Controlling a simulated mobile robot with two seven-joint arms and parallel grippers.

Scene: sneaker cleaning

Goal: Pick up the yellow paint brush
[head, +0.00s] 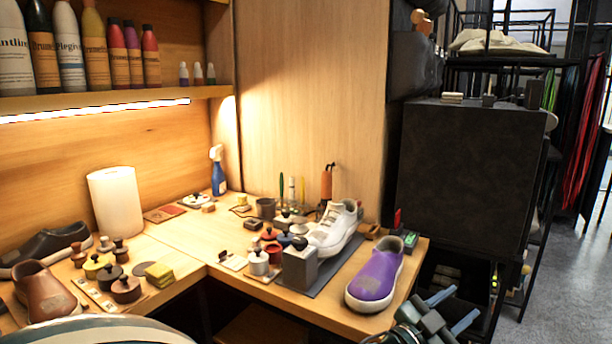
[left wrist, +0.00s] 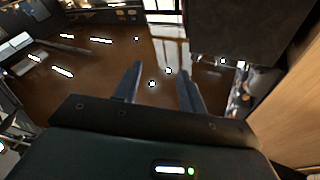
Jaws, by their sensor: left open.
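Several thin upright brush-like tools stand at the back of the workbench, against the wooden panel. One with a yellowish part (head: 291,190) may be the yellow paint brush; it is too small to be sure. A green one (head: 281,184) stands just left of it. My left gripper (head: 454,309) is at the lower right of the head view, off the bench's right end and well apart from the brushes. In the left wrist view its two fingers (left wrist: 159,88) are spread, with only brown floor between them. My right gripper is not in view.
A purple shoe (head: 375,275) sits at the bench's right corner, between my left gripper and the brushes. A white sneaker (head: 334,229), a grey block (head: 300,268) and small jars crowd the bench. A dark cabinet (head: 470,175) stands to the right.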

